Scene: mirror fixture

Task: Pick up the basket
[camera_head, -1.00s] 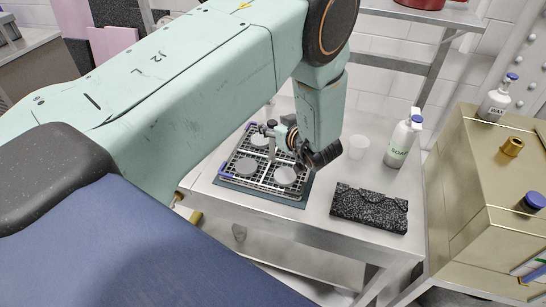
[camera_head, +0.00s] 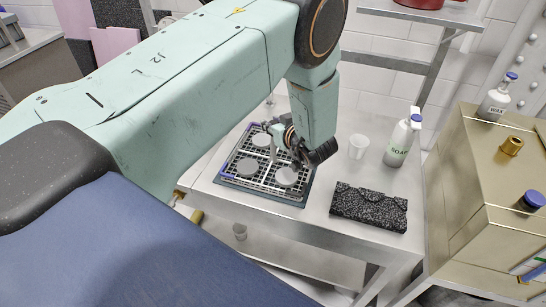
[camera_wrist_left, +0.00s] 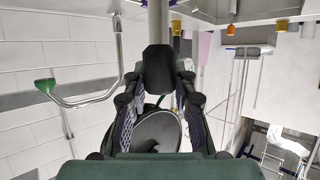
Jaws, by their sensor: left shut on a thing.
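The basket (camera_head: 267,171) is a shallow wire-grid rack with purple edge pieces, holding several round grey discs. It sits on or just over a dark mat on the steel table; I cannot tell whether it touches. My left gripper (camera_head: 275,138) is over its far part, pointing down, and is shut on the basket. The arm and wrist hide the basket's far right corner. In the left wrist view, the fingers (camera_wrist_left: 158,88) meet near a grey upright part, and a round grey disc (camera_wrist_left: 158,134) shows between them. My right gripper is not in view.
A white cup (camera_head: 358,147) and a soap bottle (camera_head: 399,146) stand right of the arm. A black speckled block (camera_head: 369,207) lies near the table's front right. A beige cabinet (camera_head: 480,185) with a wax bottle (camera_head: 497,98) on it stands at right.

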